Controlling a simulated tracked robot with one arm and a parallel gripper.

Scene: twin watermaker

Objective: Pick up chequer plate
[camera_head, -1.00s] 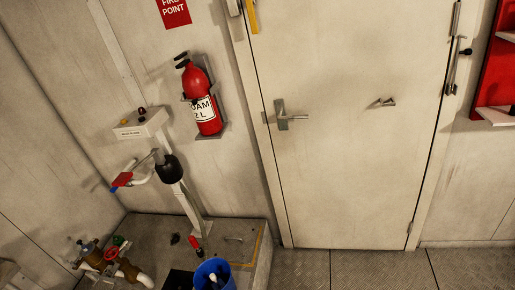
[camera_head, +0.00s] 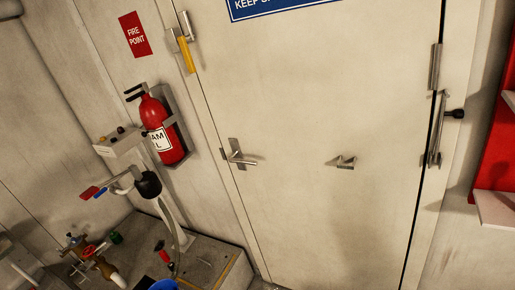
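I see no chequer plate clearly in the current head view. At most a thin sliver of floor shows at the bottom edge, beside the plinth and below the door, too small to tell its surface. My gripper is not in view.
A closed pale door (camera_head: 310,100) with a lever handle (camera_head: 238,155) fills the middle. A red foam extinguisher (camera_head: 163,130) hangs left of it. Below stand a post with a control box (camera_head: 120,142), brass valve pipework (camera_head: 92,262), a blue bucket (camera_head: 163,285) and a plinth (camera_head: 215,262). A red cabinet (camera_head: 497,150) is at right.

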